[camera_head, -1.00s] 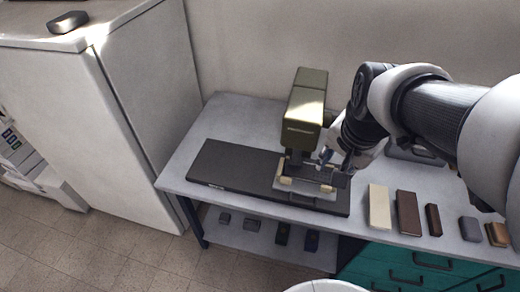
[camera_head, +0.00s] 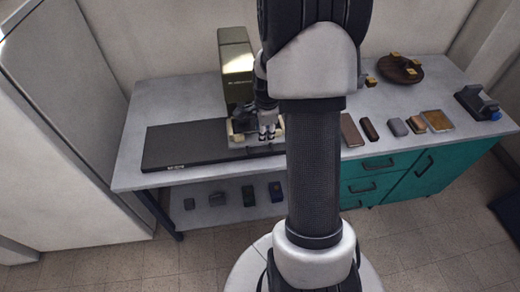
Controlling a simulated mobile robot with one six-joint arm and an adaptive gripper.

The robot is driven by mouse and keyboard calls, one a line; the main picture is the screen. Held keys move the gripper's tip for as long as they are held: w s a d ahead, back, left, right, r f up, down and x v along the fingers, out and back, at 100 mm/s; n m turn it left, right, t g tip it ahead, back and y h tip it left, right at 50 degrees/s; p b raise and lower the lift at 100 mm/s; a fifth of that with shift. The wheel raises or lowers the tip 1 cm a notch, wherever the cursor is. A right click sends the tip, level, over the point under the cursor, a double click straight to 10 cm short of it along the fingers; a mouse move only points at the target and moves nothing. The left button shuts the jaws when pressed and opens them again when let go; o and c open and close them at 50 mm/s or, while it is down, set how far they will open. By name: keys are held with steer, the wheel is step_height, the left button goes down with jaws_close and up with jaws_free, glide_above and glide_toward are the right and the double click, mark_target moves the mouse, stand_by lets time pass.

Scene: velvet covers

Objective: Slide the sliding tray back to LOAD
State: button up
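The olive press-like machine (camera_head: 236,62) stands at the back of the table. Its long black base (camera_head: 185,147) runs out to the left, with small white lettering at the front edge that I cannot read. The pale sliding tray (camera_head: 236,138) sits on the base under the machine's head, at the right part of the base; the left part is bare. My gripper (camera_head: 267,132) points down at the tray's right side, in front of the machine. Its fingers look close together; whether they touch the tray or its handle is too small to tell. My arm hides the base's right end.
Right of my arm lie several blocks, including a brown one (camera_head: 351,130) and a grey one (camera_head: 398,127). A round brown dish (camera_head: 400,69) stands behind them. A dark device (camera_head: 477,102) is at the far right. A tall pale cabinet (camera_head: 60,100) stands left of the table.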

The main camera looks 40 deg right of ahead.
mark_target(262, 152)
steer(key=f+b, duration=0.1)
steer(key=f, duration=0.3)
steer(key=w+f+b, duration=0.1)
steer(key=f, duration=0.3)
steer(key=w+d+f+b, duration=0.1)
steer(key=f, duration=0.3)
steer(key=shift+f, duration=0.4)
steer(key=shift+c, duration=0.2)
jaws_close()
